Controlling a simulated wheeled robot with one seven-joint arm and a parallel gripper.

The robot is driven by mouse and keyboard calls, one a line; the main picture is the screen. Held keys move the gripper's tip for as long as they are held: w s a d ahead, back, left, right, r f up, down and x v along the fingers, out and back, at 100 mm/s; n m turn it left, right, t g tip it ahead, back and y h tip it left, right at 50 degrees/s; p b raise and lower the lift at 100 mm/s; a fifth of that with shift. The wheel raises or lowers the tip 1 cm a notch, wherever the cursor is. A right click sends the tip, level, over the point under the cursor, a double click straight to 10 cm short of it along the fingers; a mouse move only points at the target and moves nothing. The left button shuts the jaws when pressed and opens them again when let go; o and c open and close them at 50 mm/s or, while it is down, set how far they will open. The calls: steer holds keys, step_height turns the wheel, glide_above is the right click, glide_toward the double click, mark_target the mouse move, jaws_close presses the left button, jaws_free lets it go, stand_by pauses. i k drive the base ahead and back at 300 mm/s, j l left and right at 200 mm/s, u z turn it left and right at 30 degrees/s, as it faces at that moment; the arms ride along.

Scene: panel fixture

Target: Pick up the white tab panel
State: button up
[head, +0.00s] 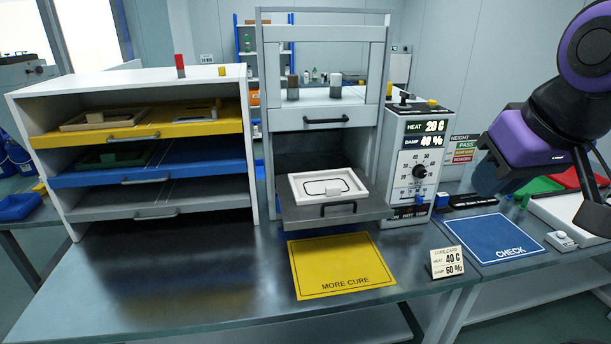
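A white panel (308,190) with a raised rim, a dark loop line and a small white tab block (333,187) lies on the pulled-out grey drawer (350,212) of the cabinet in the middle. My gripper (592,190) is partly in view at the right edge, below my purple and black arm. It is well to the right of the panel and apart from it. Its fingertips are not clear, so I cannot tell whether it is open or shut.
A rack (160,82) at left has yellow (60,140), blue and grey drawers; panels lie in the yellow and blue ones. A dial box (418,160) stands right of the cabinet. A yellow MORE CURE mat (335,262) and blue CHECK mat (492,238) lie clear in front.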

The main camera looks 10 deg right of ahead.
mark_target(326, 181)
steer(key=i+j, duration=0.65)
steer(key=i, duration=0.15)
